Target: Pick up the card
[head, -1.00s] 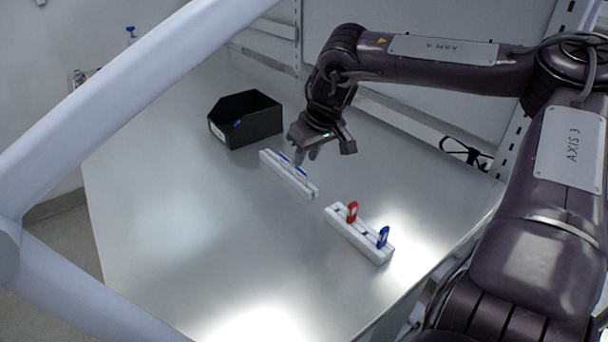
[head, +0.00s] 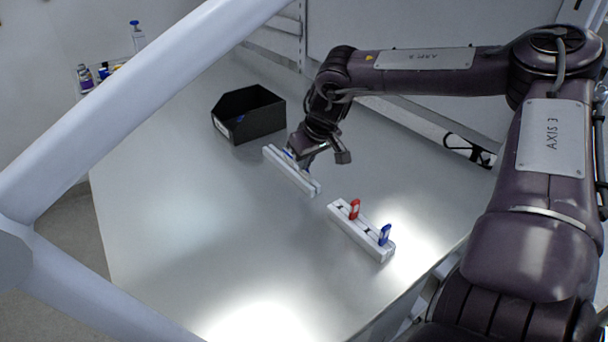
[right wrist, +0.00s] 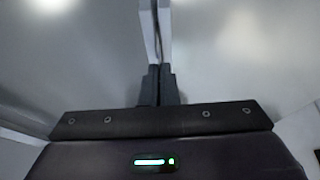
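A long white holder (head: 302,182) lies in the middle of the table, with a small blue-and-white card (head: 289,154) in it. My right gripper (head: 308,164) points down at this holder, just right of that card. In the right wrist view its two dark fingers (right wrist: 160,86) are close together, with the white holder (right wrist: 148,35) beyond their tips. They appear shut on a second card, which the fingers mostly hide. A second white holder (head: 347,231) nearer the front holds an upright red card (head: 354,209) and an upright blue card (head: 384,235). My left gripper is not in view.
An open black bin (head: 262,120) stands behind the middle holder. Small bottles (head: 95,76) sit at the far left. The shiny metal table (head: 190,220) is clear at left and front. A wall panel and ledge run close behind my right arm.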

